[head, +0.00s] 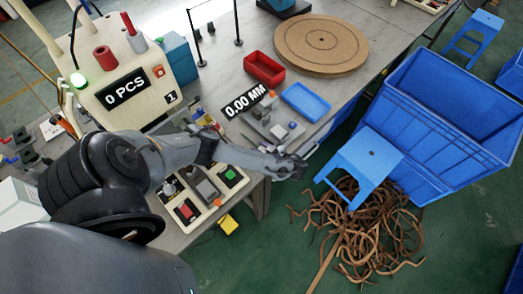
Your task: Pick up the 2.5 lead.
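A heap of brown leads (365,232) lies on the green floor at the lower right, under and around a blue stool (371,154). I cannot tell which of them is the 2.5 lead; no marking is readable. My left gripper (298,168) is at the table's front edge, left of the stool and above and left of the heap, apart from the leads. Its fingers are small and dark, so I cannot tell whether they are open or shut. I see no lead in it. My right gripper is out of view.
A large blue crate (440,125) stands behind the stool. On the grey table are a red bin (264,68), a blue tray (305,101), a round brown board (322,44) and a "0.00 MM" display (245,101). A machine showing "0 PCS" (124,90) stands left.

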